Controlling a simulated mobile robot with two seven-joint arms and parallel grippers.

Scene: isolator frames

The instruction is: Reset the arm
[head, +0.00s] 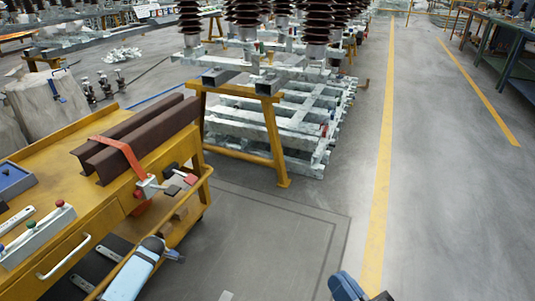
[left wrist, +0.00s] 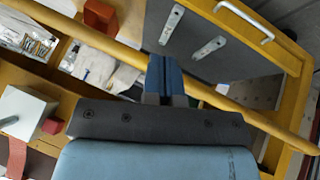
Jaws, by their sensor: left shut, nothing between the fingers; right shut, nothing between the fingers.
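My left arm comes in at the lower left of the head view, over the side of the yellow cart (head: 165,150). Its gripper (head: 174,256) is small there. In the left wrist view the left gripper (left wrist: 166,72) has its blue fingers together with nothing between them, in front of the cart's yellow rail (left wrist: 95,28). My right gripper (head: 350,288) shows at the bottom edge of the head view, partly cut off. It is shut and empty, over bare floor.
The cart carries brown steel beams (head: 140,130) under an orange strap and a grey button box (head: 38,235). A yellow trestle (head: 270,140) and galvanised frames (head: 300,115) with dark insulators stand beyond. Grey floor (head: 290,225) is clear right of the cart. Benches (head: 500,55) stand far right.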

